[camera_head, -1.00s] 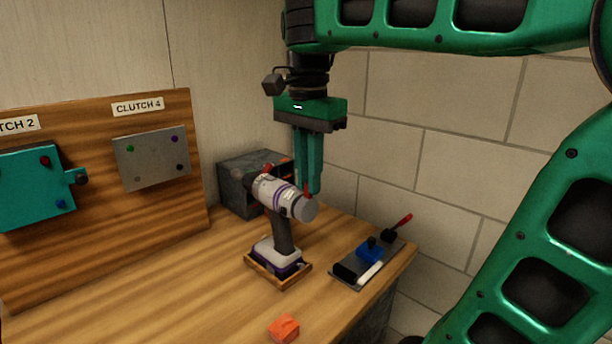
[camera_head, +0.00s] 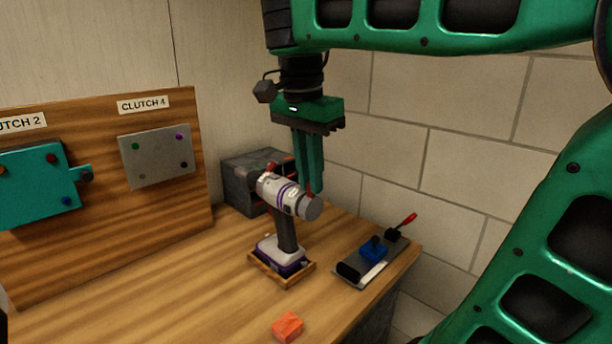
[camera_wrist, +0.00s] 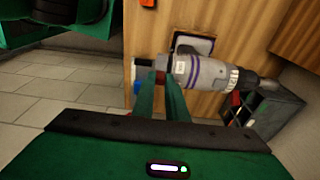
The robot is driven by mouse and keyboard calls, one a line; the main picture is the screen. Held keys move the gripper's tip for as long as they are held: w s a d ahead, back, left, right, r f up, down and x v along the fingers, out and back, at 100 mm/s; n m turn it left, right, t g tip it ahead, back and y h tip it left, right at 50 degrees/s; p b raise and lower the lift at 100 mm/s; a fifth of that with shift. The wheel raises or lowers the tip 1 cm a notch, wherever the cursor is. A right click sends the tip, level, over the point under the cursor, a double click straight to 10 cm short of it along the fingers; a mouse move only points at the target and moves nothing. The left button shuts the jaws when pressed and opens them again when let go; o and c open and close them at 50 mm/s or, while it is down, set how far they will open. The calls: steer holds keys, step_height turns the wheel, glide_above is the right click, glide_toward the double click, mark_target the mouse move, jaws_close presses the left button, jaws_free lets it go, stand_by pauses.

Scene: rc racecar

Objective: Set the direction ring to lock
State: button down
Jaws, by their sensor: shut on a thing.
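A white and purple drill (camera_head: 283,192) stands upright in a wooden holder (camera_head: 284,280) on the bench, its body pointing left. At its right end is a grey round cap (camera_head: 312,209); a red tab (camera_head: 308,189) sticks up beside it. My gripper (camera_head: 310,188) reaches down from above, its fingers close together at this tab. In the wrist view my gripper (camera_wrist: 162,80) is shut on the red tab (camera_wrist: 160,76), next to the drill (camera_wrist: 200,73). Another red tab (camera_head: 271,167) sits near the dark front end. The ring's markings are too small to read.
A dark grey box (camera_head: 246,183) stands behind the drill. A tray (camera_head: 350,272) with blue and red-handled pieces lies to the right. An orange block (camera_head: 288,326) lies in front. A wooden board (camera_head: 110,230) with labelled clutch plates stands left.

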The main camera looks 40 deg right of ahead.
mark_target(305, 200)
steer(key=c, duration=1.8)
jaws_free()
steer(key=shift+o, duration=0.2)
step_height(305, 200, up, 11)
steer(key=a, duration=0.1)
steer(key=shift+a+f, duration=0.15)
steer(key=shift+f, duration=0.05)
